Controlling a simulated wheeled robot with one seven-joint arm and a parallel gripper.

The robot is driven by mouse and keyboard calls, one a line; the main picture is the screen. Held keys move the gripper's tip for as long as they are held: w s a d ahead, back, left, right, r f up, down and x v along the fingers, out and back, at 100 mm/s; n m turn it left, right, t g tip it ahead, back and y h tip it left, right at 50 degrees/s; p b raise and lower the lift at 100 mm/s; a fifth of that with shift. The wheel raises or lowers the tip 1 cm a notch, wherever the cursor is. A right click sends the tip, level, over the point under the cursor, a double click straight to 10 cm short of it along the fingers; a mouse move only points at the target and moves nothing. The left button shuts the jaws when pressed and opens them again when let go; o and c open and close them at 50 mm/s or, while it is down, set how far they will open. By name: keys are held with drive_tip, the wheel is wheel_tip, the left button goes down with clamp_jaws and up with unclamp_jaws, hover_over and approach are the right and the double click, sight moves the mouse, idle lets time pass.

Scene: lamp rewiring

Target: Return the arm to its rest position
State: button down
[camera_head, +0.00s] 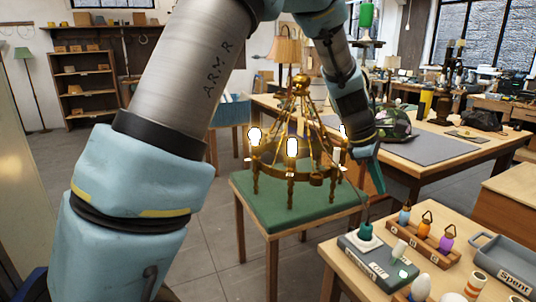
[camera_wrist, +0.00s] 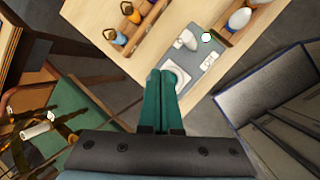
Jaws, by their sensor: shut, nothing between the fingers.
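My gripper (camera_head: 374,176) hangs pointing down between the chandelier and the bench at the right. Its two green fingers lie together, shut and empty, in the wrist view (camera_wrist: 161,78). My arm rises across the left and top of the head view and bends down to the gripper. A brass chandelier (camera_head: 262,168) with several lit bulbs stands on a green-topped table (camera_head: 245,190), left of the gripper. Part of it shows at the lower left of the wrist view (camera_wrist: 62,125).
The wooden bench (camera_head: 335,258) holds a grey test box (camera_head: 375,268), a rack (camera_head: 403,235) with coloured lamps, loose bulbs and a grey "Spent" tray (camera_head: 490,265). A table with a grey mat (camera_head: 425,148) stands behind. Open floor (camera_head: 215,240) lies left of the green-topped table.

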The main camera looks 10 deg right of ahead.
drive_tip(key=w+a+f+m+t+y, duration=0.1)
drive_tip(key=w+a+m, duration=0.15)
drive_tip(key=a, duration=0.95)
drive_tip(key=w+a+f+m+t+y, duration=0.15)
drive_tip(key=w+a, duration=0.25)
drive_tip(key=a, duration=0.7)
drive_tip(key=s+a+m+y, duration=0.1)
drive_tip(key=s+a+m, duration=0.2)
drive_tip(key=a, duration=0.7)
drive_tip(key=s+a+f+m+y, duration=0.1)
drive_tip(key=s+a+m, duration=0.2)
drive_tip(key=a, duration=0.8)
drive_tip(key=shift+s+a, duration=0.2)
drive_tip(key=shift+s, duration=0.35)
